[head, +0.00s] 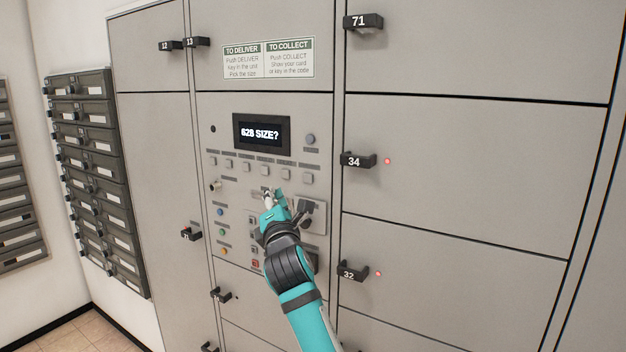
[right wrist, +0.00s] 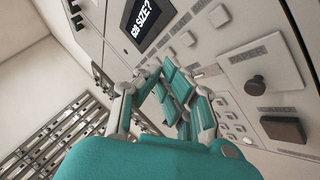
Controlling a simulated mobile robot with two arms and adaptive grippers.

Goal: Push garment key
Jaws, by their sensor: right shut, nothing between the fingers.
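The locker control panel (head: 225,135) has a dark display (head: 262,134) reading "628 SIZE?". Below it runs a row of small square grey keys (head: 261,171) with labels too small to read, so I cannot tell which is the garment key. My right gripper (head: 268,196) is shut and empty, its tips in front of the panel just below that row. The right wrist view shows the gripper (right wrist: 172,80) close to the panel, with the display (right wrist: 146,24) beyond it and some square keys (right wrist: 188,38) beside the fingers. I cannot tell whether it touches anything. My left gripper is out of view.
Coloured round buttons (head: 221,212) sit on the panel's lower left. Locker handles, including 34 (head: 358,161) and 32 (head: 353,271), jut out at the right. An instruction sign (head: 268,60) is above the display. Dark mailboxes (head: 95,165) line the left wall.

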